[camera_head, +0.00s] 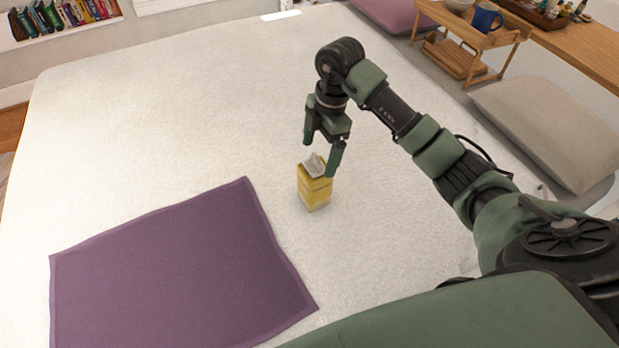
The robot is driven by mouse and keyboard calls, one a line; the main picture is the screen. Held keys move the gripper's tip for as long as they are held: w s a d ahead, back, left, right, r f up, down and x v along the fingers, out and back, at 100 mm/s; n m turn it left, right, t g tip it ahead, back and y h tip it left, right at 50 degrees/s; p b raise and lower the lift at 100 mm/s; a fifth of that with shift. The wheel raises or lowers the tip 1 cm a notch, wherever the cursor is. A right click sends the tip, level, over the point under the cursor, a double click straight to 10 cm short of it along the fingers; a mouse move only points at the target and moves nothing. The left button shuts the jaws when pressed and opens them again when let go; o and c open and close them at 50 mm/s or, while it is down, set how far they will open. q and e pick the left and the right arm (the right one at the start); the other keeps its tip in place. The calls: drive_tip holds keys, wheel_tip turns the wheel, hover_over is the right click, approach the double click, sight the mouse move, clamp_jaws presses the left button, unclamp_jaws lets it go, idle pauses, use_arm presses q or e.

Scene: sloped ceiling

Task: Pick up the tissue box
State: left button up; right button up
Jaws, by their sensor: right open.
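A small yellow tissue box (314,190) stands upright on the white bed (170,110), near the middle of the view. A greyish-white tissue (313,165) sticks out of its top. My right gripper (321,158) is open and points down just above the box. One finger is at the upper left of the tissue. The other finger overlaps the right upper edge of the box in the picture. I cannot tell whether it touches the box. My left gripper is not in view.
A purple cloth (180,275) lies flat at the lower left. A beige pillow (545,130) and a wooden tray table (470,35) with a blue mug (486,17) are at the right. The bed left of the box is clear.

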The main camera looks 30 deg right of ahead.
sight(315, 165)
wheel_tip(315, 165, down, 3)
drive_tip(key=shift+a+r+p, duration=0.1)
drive_tip(key=shift+r+p, duration=0.1)
drive_tip(key=shift+p, duration=0.2)
drive_tip(key=f, duration=0.3)
drive_tip(key=shift+w+a+f, duration=0.15)
drive_tip(key=shift+w+a, duration=0.05)
drive_tip(key=shift+a, duration=0.15)
drive_tip(key=shift+w, duration=0.1)
drive_tip(key=c, duration=1.5)
clamp_jaws()
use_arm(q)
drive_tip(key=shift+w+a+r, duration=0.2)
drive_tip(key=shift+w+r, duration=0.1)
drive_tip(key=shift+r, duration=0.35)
